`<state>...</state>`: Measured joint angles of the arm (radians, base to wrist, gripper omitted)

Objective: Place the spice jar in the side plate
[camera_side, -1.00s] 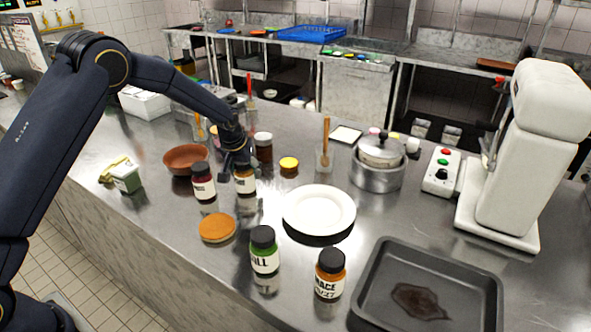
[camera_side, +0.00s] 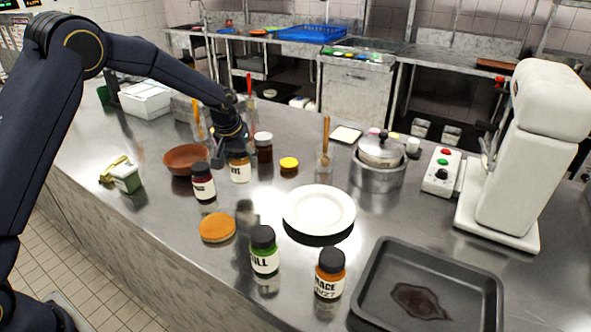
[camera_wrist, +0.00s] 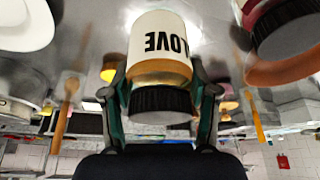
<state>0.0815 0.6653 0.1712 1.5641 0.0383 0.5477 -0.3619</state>
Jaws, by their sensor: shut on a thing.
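My gripper (camera_side: 236,152) is shut on a spice jar (camera_side: 240,171) with a white label, orange-brown contents and a dark lid. In the wrist view the jar (camera_wrist: 160,55) sits upright between both fingers of my gripper (camera_wrist: 160,88), upside down in the picture, its label reading "LOVE" in part. The jar seems to hang above the counter, with a dark reflection below it. The side plate (camera_side: 319,209), white, round and empty, lies to the right and nearer the camera. My fingers partly hide the jar's top in the side view.
A dark red jar (camera_side: 203,182) stands close left of the held jar, beside a brown bowl (camera_side: 184,160). An orange disc (camera_side: 217,228), a green jar (camera_side: 264,250) and a mace jar (camera_side: 330,274) stand nearer. A baking tray (camera_side: 428,290) lies at right.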

